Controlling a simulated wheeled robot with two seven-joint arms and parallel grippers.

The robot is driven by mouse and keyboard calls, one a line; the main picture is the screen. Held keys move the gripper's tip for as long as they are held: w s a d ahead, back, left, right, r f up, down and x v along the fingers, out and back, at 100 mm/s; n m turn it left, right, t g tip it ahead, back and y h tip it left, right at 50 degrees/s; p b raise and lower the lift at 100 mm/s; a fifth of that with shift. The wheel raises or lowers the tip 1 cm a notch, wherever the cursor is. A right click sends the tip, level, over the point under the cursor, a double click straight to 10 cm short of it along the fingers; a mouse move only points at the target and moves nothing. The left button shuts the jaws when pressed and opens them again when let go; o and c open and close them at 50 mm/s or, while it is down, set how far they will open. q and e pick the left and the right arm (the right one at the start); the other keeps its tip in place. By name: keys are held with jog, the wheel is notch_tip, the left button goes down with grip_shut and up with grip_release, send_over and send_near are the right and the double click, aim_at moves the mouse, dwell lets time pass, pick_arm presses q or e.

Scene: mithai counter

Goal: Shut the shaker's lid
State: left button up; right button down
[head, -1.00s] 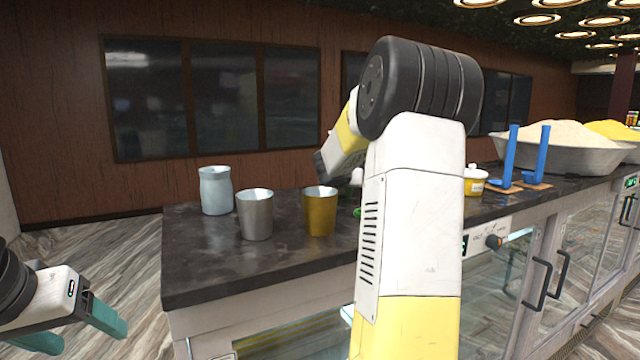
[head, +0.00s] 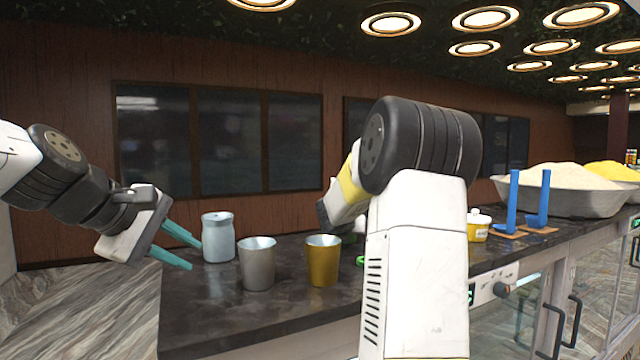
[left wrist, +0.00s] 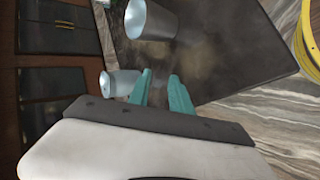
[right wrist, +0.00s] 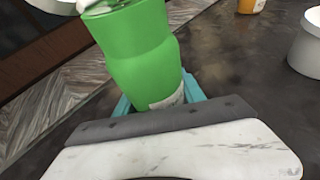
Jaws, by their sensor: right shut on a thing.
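The green shaker (right wrist: 140,50) shows large in the right wrist view, tilted. A pale part sits at its top, cut by the frame edge; I cannot tell how the lid stands. My right gripper (right wrist: 158,98) is shut on the shaker's lower body. In the head view only a sliver of green (head: 360,261) shows beside the gold cup, and my right arm hides the rest. My left gripper (head: 192,255) is open and empty at the counter's left end, close to the pale blue jar (head: 218,240). Its two teal fingers (left wrist: 160,76) stand apart in the left wrist view.
A steel cup (head: 257,266) and a gold cup (head: 322,263) stand on the dark counter (head: 220,325) between the left gripper and my right arm. A yellow-and-white pot (head: 478,228), blue-handled tools (head: 513,205) and a wide basin (head: 570,198) stand to the right.

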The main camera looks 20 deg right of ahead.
pick_arm(q)
jog(key=w+d+r+n+h, duration=0.35)
jog(key=w+d+n, duration=0.2)
jog(key=d, duration=0.25)
jog(key=n+t+h, duration=0.1)
jog(key=n+h, duration=0.4)
jog(key=n, duration=1.1)
send_near(333, 179)
jog(key=x, duration=1)
jog(key=shift+w, duration=0.2)
grip_shut()
